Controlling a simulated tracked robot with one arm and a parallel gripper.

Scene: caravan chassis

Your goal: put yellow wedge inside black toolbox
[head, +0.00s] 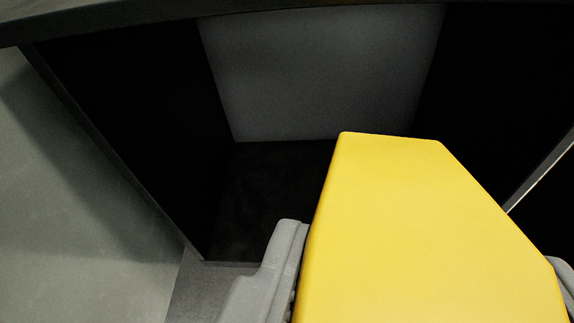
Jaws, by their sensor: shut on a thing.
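The yellow wedge (415,230) fills the lower right of the head view, its narrower end pointing away from me. My gripper (425,265) is shut on it, with one grey finger at its left side and part of the other at the right edge of the picture. Beyond the wedge is a black open-fronted box-like space (135,100) with dark side walls. I cannot tell for sure whether this is the black toolbox. The wedge overlaps its opening in the picture; whether it is inside is unclear. The wedge hides part of the floor and right side.
A grey panel (320,75) closes the back of the dark space. A dark top edge (110,22) overhangs it. Pale grey floor (60,220) lies open at the left. A thin light edge (541,170) runs along the right side.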

